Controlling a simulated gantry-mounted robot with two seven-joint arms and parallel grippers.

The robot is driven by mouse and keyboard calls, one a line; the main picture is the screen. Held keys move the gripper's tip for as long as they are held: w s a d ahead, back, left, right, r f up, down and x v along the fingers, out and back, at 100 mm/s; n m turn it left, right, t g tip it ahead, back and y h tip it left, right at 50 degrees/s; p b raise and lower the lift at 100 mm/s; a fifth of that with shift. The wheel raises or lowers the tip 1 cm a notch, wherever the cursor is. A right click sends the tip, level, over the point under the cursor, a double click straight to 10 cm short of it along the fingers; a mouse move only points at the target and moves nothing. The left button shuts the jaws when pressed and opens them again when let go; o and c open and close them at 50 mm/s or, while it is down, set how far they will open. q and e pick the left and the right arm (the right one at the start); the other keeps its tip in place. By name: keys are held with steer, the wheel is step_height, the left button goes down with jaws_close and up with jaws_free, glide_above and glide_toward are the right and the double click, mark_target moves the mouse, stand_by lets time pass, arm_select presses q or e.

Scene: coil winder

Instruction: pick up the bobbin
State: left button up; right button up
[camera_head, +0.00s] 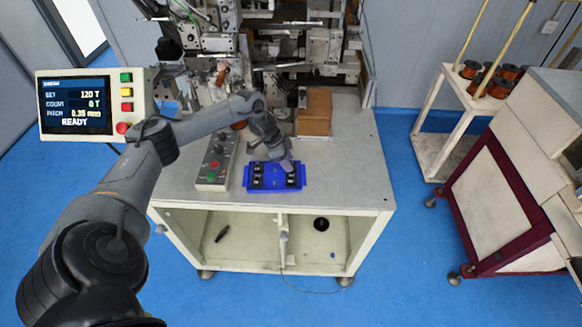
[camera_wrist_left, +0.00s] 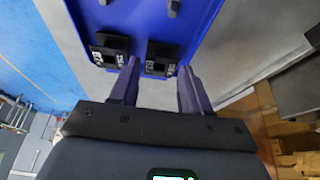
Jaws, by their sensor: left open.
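A blue tray (camera_head: 273,187) lies on the bench top near its front edge and holds several small black bobbins (camera_head: 257,182). In the left wrist view the blue tray (camera_wrist_left: 150,18) fills the top middle, with two black bobbins (camera_wrist_left: 109,51) at its near edge. My left gripper (camera_wrist_left: 160,67) is open and empty, pointing at the tray. One bobbin (camera_wrist_left: 161,58) appears between its fingertips; I cannot tell whether they touch it. In the head view my left gripper (camera_head: 288,166) is over the tray's right part and hides some of it. My right gripper is not in view.
A grey control box (camera_head: 216,162) with buttons lies left of the tray. A brown wooden block (camera_head: 315,112) and the winder machine (camera_head: 215,50) stand behind. A display (camera_head: 75,105) reads READY. Copper spools (camera_head: 495,85) sit on a right-hand stand. The bench right of the tray is clear.

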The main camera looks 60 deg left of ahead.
arm_select(q)
steer(key=shift+x, duration=1.05)
steer(key=c, duration=0.7)
steer(key=shift+r, duration=0.15)
steer(key=shift+r, duration=0.6)
step_height(320, 180, up, 2)
steer(key=shift+w+r, duration=0.1)
steer(key=shift+r, duration=0.1)
steer(key=shift+w+d+r+b, duration=0.1)
steer(key=shift+w+d+r, duration=0.5)
steer(key=shift+d+r, duration=0.95)
steer(key=shift+w+d+r+b, duration=0.15)
steer(key=shift+w+d+r, duration=0.55)
steer(key=shift+d, duration=1.45)
steer(key=shift+w+d+r+b, duration=0.1)
steer(key=shift+w+d+r, duration=0.35)
steer(key=shift+d+r, duration=1.15)
steer(key=shift+d+f, duration=0.3)
